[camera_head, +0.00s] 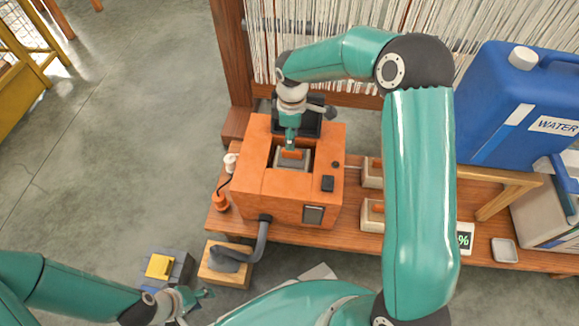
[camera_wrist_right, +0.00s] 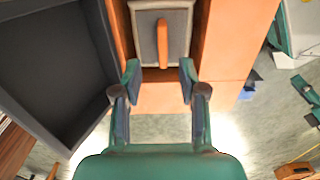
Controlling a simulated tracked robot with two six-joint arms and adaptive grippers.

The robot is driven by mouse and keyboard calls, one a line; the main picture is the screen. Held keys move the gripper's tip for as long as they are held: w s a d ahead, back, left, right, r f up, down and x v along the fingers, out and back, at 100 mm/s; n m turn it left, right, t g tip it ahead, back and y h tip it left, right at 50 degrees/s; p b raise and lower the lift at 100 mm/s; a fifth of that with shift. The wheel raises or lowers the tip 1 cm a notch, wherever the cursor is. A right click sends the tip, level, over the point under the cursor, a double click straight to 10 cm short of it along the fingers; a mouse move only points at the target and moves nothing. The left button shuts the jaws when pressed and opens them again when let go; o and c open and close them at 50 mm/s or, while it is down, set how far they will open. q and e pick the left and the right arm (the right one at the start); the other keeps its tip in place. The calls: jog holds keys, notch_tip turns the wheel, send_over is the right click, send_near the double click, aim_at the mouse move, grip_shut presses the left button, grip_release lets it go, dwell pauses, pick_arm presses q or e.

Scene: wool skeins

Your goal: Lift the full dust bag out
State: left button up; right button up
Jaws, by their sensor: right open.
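The dust bag (camera_head: 293,158) is a grey-faced block with an orange handle, sitting in the opening of an orange machine (camera_head: 262,185). In the right wrist view the bag's grey face (camera_wrist_right: 147,20) and upright orange handle (camera_wrist_right: 162,42) show beyond my fingers. My right gripper (camera_head: 291,146) is over the opening. In the wrist view its fingers (camera_wrist_right: 159,80) are spread, with the handle's lower end between and beyond their tips; I see no grip on it. My left gripper (camera_head: 202,300) is low at the left, its fingers apart and empty, away from the machine.
A dark open tray or lid (camera_head: 312,124) stands behind the opening. A grey hose (camera_head: 258,245) runs to a wooden block (camera_head: 222,268). A blue water canister (camera_head: 500,100) stands right. Hanging threads (camera_head: 315,50) are behind. Floor at left (camera_head: 120,130) is clear.

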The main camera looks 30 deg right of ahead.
aim_at(291, 152)
jog(key=shift+f, duration=0.75)
jog(key=shift+a+f+b, duration=0.1)
jog(key=shift+f+b, duration=1.4)
jog(key=shift+f, duration=1.15)
jog(key=shift+s, duration=0.1)
jog(key=shift+c, duration=0.2)
grip_shut()
